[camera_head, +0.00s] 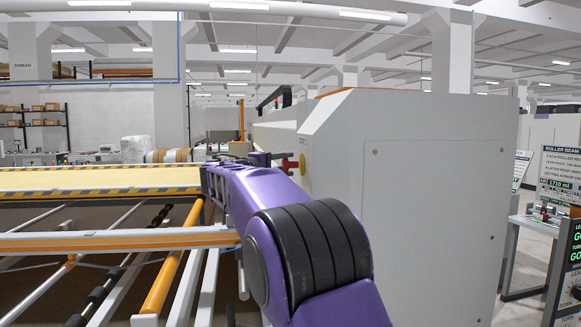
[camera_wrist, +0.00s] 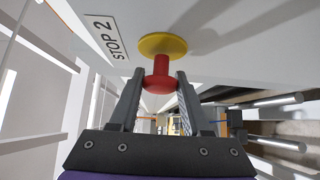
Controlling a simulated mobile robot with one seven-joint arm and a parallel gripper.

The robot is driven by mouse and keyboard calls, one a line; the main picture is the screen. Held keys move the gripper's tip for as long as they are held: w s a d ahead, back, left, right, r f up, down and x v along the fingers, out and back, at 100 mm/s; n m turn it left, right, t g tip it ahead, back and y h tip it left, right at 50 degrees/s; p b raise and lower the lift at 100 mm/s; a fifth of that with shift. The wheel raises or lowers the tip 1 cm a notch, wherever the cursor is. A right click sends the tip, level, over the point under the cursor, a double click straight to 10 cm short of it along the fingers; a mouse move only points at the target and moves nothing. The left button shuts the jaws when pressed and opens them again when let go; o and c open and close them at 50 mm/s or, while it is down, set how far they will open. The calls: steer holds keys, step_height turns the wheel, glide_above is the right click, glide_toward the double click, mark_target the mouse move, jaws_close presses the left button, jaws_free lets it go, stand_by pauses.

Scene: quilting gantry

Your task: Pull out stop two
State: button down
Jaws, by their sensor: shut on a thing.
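The stop two button is a red mushroom knob (camera_wrist: 161,84) on a yellow round plate (camera_wrist: 162,44), fixed to a pale panel beside a "STOP 2" label (camera_wrist: 106,37). In the head view the red knob (camera_head: 290,165) and the yellow plate (camera_head: 303,164) show on the side of the large white cabinet (camera_head: 420,190). My gripper (camera_wrist: 164,78) is shut on the red knob, one grey finger on each side of it. In the head view my gripper (camera_head: 277,159) reaches the knob from the left.
The cabinet stands close along the right of my arm. A long quilting bed (camera_head: 90,179) with yellow-black edging lies to the left, above rails and an orange roller (camera_head: 172,262). A sign stand (camera_head: 558,180) is at the far right.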

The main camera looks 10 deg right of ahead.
steer(key=shift+a, duration=0.15)
steer(key=shift+c, duration=1.8)
jaws_free()
steer(key=shift+a, duration=0.1)
steer(key=b+v, duration=0.2)
steer(key=v, duration=1.5)
steer(key=shift+s, duration=0.2)
steer(key=shift+a+r, duration=0.1)
